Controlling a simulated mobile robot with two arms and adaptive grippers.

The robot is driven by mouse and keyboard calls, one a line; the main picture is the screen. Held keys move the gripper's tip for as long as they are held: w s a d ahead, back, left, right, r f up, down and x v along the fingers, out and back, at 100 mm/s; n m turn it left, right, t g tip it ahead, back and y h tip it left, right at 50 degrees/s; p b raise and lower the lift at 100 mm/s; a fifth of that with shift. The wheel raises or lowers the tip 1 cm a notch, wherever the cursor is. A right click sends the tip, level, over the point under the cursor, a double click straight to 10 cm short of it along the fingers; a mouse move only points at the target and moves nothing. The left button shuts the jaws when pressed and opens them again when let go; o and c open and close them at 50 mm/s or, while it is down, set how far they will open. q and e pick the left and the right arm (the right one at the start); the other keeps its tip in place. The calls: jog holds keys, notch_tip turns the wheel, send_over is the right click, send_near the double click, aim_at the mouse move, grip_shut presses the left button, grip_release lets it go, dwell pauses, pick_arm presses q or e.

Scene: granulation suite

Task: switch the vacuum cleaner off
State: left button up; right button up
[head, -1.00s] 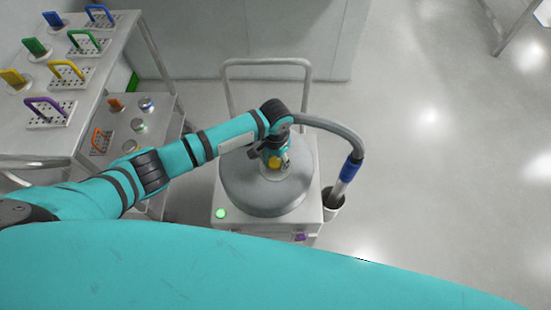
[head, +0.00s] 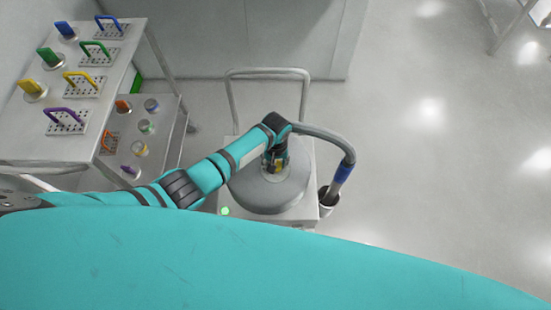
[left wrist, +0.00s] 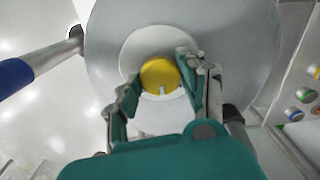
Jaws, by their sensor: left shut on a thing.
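The vacuum cleaner (head: 258,196) is a grey round-lidded drum on a pale wheeled base, with a hose curving to its right. A yellow knob (left wrist: 158,73) with a white pointer mark sits on a pale disc in the middle of the lid. The mark points toward my palm in the left wrist view. My left gripper (left wrist: 160,82) is shut on the yellow knob, one finger on each side; in the head view the gripper (head: 277,164) covers part of the knob. A green lamp (head: 225,211) glows at the base's front left corner. My right gripper is out of view.
The hose's blue-collared end (head: 342,172) stands in a holder (head: 329,198) right of the vacuum. A push handle (head: 267,72) rises behind it. A steel table (head: 84,148) with coloured handled tools stands at left. The floor at right is clear.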

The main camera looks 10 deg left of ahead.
pick_arm(q)
jog(key=n+p, duration=0.2)
jog(key=n, duration=0.2)
jog(key=shift+r+n, duration=0.1)
jog(key=shift+n, duration=0.2)
jog(key=shift+n+p, duration=0.65)
jog(key=shift+n, duration=1.55)
jog(key=shift+w, duration=0.1)
jog(key=o, duration=1.2)
notch_tip(320, 180, up, 12)
jog(key=shift+f, duration=0.1)
